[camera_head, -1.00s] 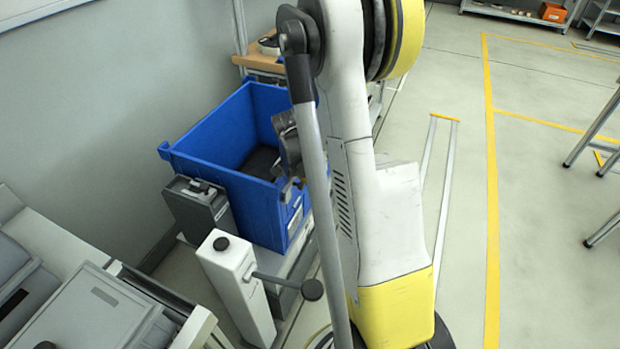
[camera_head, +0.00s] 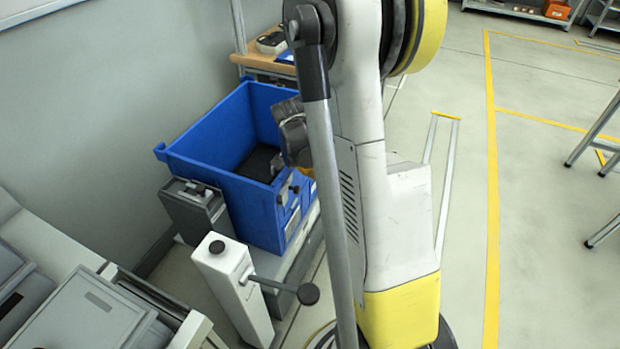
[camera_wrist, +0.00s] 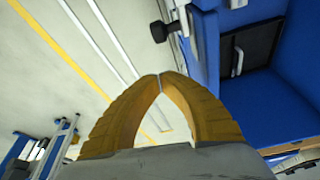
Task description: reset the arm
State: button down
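In the wrist view, my gripper (camera_wrist: 158,76) has its two yellow fingers meeting at the tips, with nothing visible between them. The blue bin (camera_head: 225,192) stands left of my arm in the head view, with a black object (camera_head: 258,162) lying inside. The bin also fills the right of the wrist view (camera_wrist: 205,60), beside the fingers. In the head view, my wrist is partly seen near the bin's right side; my arm mostly hides the gripper there.
A white post (camera_head: 228,283) with a black-knobbed lever stands in front of the bin. A grey box (camera_head: 190,212) is beside the bin. Grey lidded containers (camera_head: 85,318) are at lower left. A wooden-topped bench (camera_head: 262,63) stands behind. Open floor with yellow lines (camera_head: 491,200) lies to the right.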

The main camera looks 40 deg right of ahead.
jog(key=p+v, duration=0.2)
jog(key=v, duration=0.4)
jog(key=shift+a+r, duration=0.2)
jog(key=shift+r, duration=0.2)
jog(key=shift+s, duration=0.1)
